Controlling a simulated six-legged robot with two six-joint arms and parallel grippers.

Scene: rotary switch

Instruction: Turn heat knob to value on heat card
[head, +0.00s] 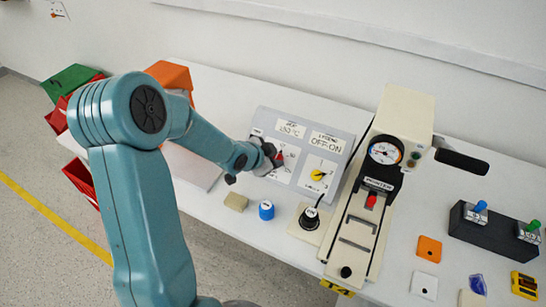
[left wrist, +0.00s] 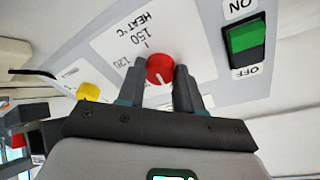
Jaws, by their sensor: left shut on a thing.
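The red heat knob (left wrist: 160,68) sits on the grey control panel (head: 345,143). In the left wrist view the printed HEAT °C scale shows upside down, with 150 and 120 readable; a white mark on the knob points toward the bottom of the picture. My left gripper (head: 274,158) is shut on the knob, one finger on each side. In the head view the fingers hide much of the knob. The heat card (head: 290,128), at the top of the panel, appears to read 150 °C. My right gripper is not in view.
A yellow knob (head: 318,175) sits right of the red one under the OFF/ON card (head: 327,142). A green rocker switch (left wrist: 245,42) is close to the gripper. A press with a gauge (head: 385,153) stands to the right. A blue cap (head: 266,210) lies in front.

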